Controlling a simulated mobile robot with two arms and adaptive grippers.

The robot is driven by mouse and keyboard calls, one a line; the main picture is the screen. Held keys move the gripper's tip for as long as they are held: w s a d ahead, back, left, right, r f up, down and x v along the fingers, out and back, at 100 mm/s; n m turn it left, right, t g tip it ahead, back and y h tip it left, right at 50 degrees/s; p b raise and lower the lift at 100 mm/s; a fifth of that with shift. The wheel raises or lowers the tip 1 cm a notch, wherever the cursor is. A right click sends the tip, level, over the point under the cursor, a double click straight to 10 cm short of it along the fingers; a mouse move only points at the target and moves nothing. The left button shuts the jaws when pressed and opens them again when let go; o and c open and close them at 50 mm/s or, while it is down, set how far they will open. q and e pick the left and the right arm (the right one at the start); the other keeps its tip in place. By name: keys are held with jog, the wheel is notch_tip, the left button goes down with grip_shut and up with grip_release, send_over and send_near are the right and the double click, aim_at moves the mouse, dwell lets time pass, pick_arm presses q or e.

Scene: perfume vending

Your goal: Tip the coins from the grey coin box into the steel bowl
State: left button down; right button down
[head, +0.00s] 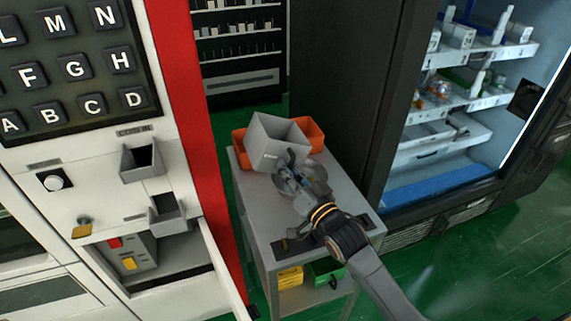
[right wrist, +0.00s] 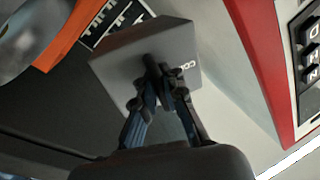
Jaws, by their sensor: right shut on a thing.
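The grey coin box (head: 265,154) is held tilted above the grey cart (head: 335,190), in front of an orange bin (head: 315,132). My right gripper (head: 287,174) is shut on the box's near wall. The right wrist view also shows the box (right wrist: 125,70) between the fingertips (right wrist: 158,72), with lettering on its face. A rounded steel surface, apparently the steel bowl (right wrist: 30,40), shows at the upper left of that view, apart from the box. No coins are visible. My left gripper is out of view.
A white vending machine with a letter keypad (head: 75,70) and a red edge (head: 190,90) stands left of the cart. An open glass-front cabinet (head: 455,120) stands at the right. Yellow and green boxes (head: 325,270) sit on the cart's lower shelf.

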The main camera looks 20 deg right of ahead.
jog(key=n+p, duration=0.1)
jog(key=r+n+g+p, duration=0.1)
jog(key=n+p, duration=0.1)
jog(key=shift+d+r, duration=0.3)
jog(key=shift+d, duration=0.1)
jog(key=shift+d+r+n+p, duration=0.1)
jog(key=shift+r+n+p, duration=0.05)
jog(key=shift+n+p, duration=0.6)
jog(key=shift+d+n, duration=0.1)
jog(key=shift+n, duration=0.25)
jog(key=shift+p, duration=0.3)
